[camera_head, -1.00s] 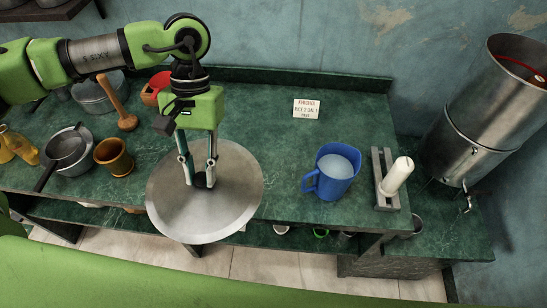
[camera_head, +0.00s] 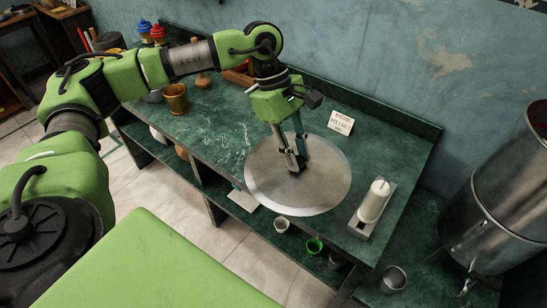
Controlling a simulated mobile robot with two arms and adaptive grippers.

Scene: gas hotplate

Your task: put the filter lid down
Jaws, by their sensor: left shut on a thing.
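The filter lid (camera_head: 322,189) is a wide, round, flat metal disc. It shows in the middle of the head view, over the right part of the green counter. My left gripper (camera_head: 296,163) points down and is shut on the lid's middle from above. The lid covers part of the counter, and I cannot tell how high it is above it. The tall steel filter (camera_head: 505,195) stands at the right, its upper part cut off by the frame edge. My right gripper is not in view.
A white candle-like filter element (camera_head: 375,200) on a grey stand is just right of the lid. A small sign (camera_head: 341,122) stands behind. A wooden mug (camera_head: 176,98) is at the left. The green counter (camera_head: 215,125) is clear between mug and lid. Cups sit on a lower shelf.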

